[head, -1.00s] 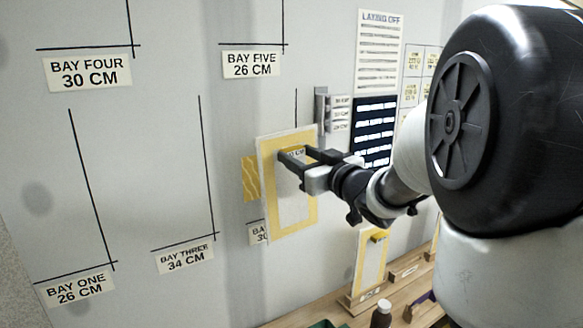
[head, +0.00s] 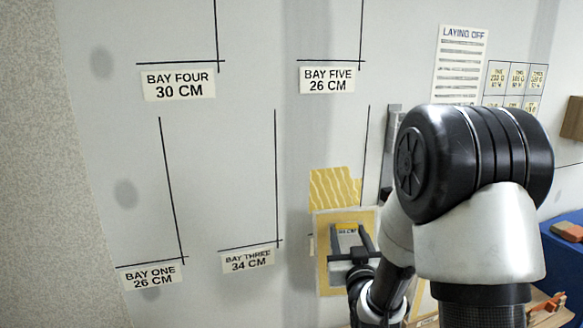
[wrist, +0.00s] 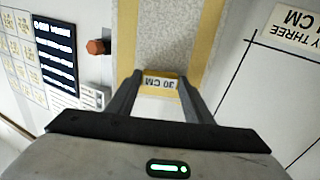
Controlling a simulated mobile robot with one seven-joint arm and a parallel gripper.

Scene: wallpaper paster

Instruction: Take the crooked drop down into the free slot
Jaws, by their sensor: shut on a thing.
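The drop (head: 323,262) is a flat panel with yellow edge bands and a pale middle, held in front of the wall below a wavy yellow patch (head: 335,187). It also shows in the wrist view (wrist: 165,45), with speckled grey between the bands. My gripper (head: 350,235) is shut on the drop's small yellow block, marked 30 CM (wrist: 157,83). The fingers lie on either side of the block in the wrist view (wrist: 157,92).
The wall carries black lines and labels: BAY FOUR (head: 179,84), BAY FIVE (head: 327,79), BAY ONE (head: 150,276), BAY THREE (head: 248,260). A laying-off sheet (head: 459,65) hangs at the upper right. A blue box (head: 562,262) stands at the far right.

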